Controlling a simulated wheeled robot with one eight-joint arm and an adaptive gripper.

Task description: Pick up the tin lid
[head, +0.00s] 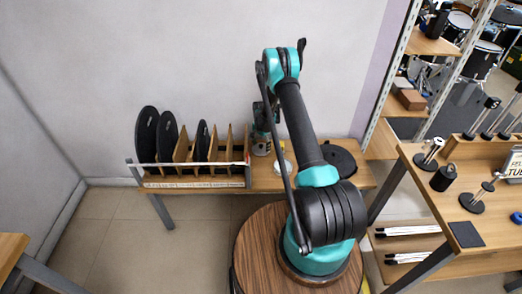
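A small pale round thing (284,167), which may be the tin lid, lies on the wooden bench, partly hidden behind my arm. I cannot make out its rim or details. A larger black disc (341,158) lies flat on the bench to the right of my arm. My gripper (261,150) hangs low over the bench, left of the pale thing. It is small and partly hidden by my own arm, so I cannot tell whether its fingers are open or shut, or whether anything is between them.
A rack (196,183) with wooden dividers and several upright black discs stands on the bench's left part. A wall is close behind. A second table (465,234) with black stands is at the right, with shelving behind it. Tiled floor (110,225) is clear at the lower left.

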